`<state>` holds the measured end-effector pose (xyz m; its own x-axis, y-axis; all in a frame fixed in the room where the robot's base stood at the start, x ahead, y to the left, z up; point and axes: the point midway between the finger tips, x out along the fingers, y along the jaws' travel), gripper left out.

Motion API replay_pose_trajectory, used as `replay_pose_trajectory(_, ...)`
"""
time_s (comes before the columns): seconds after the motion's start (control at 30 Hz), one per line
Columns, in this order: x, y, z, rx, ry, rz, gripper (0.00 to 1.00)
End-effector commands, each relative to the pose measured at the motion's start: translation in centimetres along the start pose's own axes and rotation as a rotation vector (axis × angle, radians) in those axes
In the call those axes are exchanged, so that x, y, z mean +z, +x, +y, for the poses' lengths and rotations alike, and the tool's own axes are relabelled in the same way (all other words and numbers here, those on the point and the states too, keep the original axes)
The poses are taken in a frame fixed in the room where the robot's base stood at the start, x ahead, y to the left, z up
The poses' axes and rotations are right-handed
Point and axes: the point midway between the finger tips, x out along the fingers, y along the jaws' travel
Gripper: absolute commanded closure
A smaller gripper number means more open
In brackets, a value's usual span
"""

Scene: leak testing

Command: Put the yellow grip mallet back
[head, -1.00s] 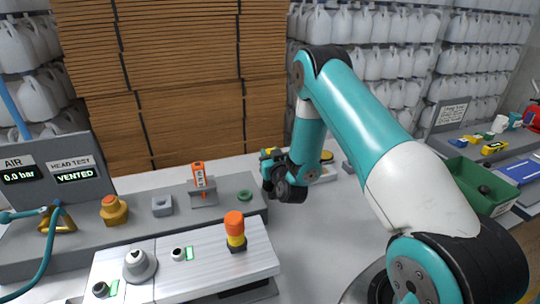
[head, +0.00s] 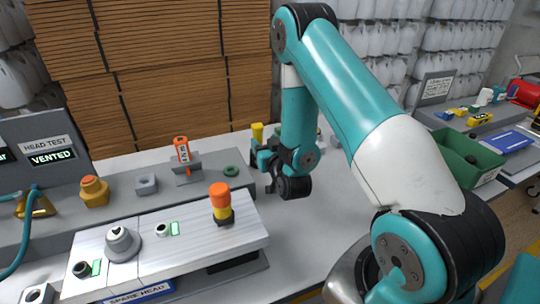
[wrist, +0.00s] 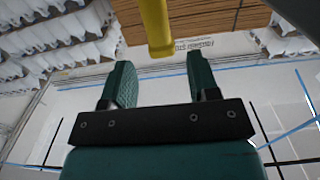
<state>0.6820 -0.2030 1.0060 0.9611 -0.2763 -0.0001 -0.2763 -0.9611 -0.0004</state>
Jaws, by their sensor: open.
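The yellow grip of the mallet (head: 257,132) shows upright just above and behind my gripper in the head view; the rest of the mallet is hidden there by my arm. In the wrist view the yellow grip (wrist: 156,28) reaches down from the top edge, its end between and beyond the fingertips. My gripper (wrist: 163,62) is open, with one teal finger on each side and a gap to the grip. In the head view my gripper (head: 264,165) is over the grey bench, right of the green ring. I cannot see the mallet head.
An orange device (head: 182,150) is on the back ledge, beside a green ring (head: 231,170). A green bin (head: 470,155) is at right. The bench below my gripper is clear.

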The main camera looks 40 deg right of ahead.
Motion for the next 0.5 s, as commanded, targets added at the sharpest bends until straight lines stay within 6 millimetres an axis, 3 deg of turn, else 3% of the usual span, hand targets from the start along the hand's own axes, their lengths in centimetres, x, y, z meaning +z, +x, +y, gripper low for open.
replay_pose_trajectory(0.2,0.1,-3.1,0.0,0.0,-0.001,0.0,0.45)
replay_pose_trajectory(0.5,-0.1,-3.7,0.0,0.0,0.0,0.002,0.45)
